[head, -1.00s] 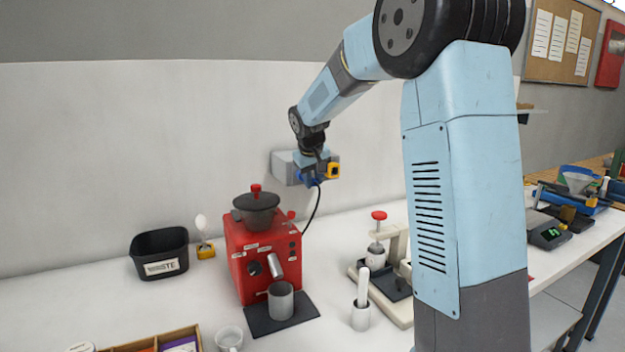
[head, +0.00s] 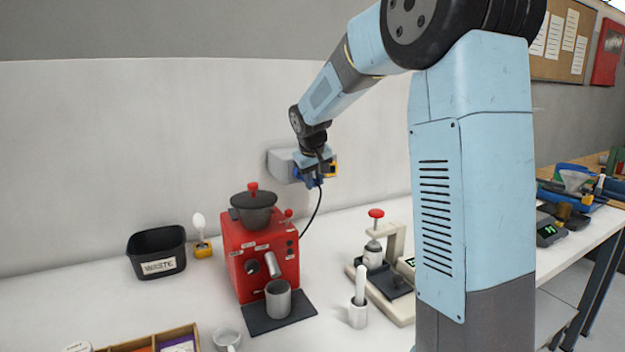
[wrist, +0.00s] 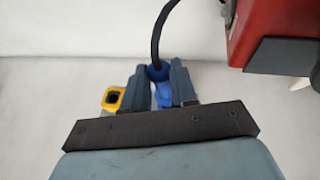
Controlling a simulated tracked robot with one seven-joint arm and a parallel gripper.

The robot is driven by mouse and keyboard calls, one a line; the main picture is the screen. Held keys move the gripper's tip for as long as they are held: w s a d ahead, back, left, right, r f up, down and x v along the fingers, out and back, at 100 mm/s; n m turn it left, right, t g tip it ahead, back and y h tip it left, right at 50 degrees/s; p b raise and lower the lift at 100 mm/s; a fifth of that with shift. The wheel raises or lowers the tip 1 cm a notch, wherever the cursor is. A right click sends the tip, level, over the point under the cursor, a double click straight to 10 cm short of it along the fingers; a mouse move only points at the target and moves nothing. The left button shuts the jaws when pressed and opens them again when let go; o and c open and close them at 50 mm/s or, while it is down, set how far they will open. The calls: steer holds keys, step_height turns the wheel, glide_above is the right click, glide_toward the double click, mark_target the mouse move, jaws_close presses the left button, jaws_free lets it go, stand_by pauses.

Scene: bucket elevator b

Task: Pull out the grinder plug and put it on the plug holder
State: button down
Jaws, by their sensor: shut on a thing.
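My gripper (head: 314,182) is at the wall box, pointing down. In the wrist view its two dark fingers (wrist: 160,88) are shut on the blue grinder plug (wrist: 156,72), whose black cable (wrist: 157,40) leaves from its end. In the head view the cable (head: 317,212) hangs to the red grinder (head: 262,260). A small blue patch (head: 297,172) shows on the box left of the fingers. I cannot tell whether the plug is clear of its socket. The yellow plug holder (head: 334,168) is just right of my gripper and partly hidden; it also shows in the wrist view (wrist: 113,98).
The grey wall box (head: 280,164) is above and behind the grinder. A black waste bin (head: 157,253), a spoon in a yellow stand (head: 202,248), a metal cup (head: 278,300) and a tamping stand (head: 390,268) are on the white bench. The wall around the box is clear.

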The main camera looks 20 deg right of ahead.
steer(key=shift+s+d, duration=0.2)
steer(key=shift+s, duration=0.9)
steer(key=shift+s, duration=0.1)
steer(key=s, duration=0.3)
steer(key=shift+s+d, duration=0.35)
steer(key=shift+d, duration=0.05)
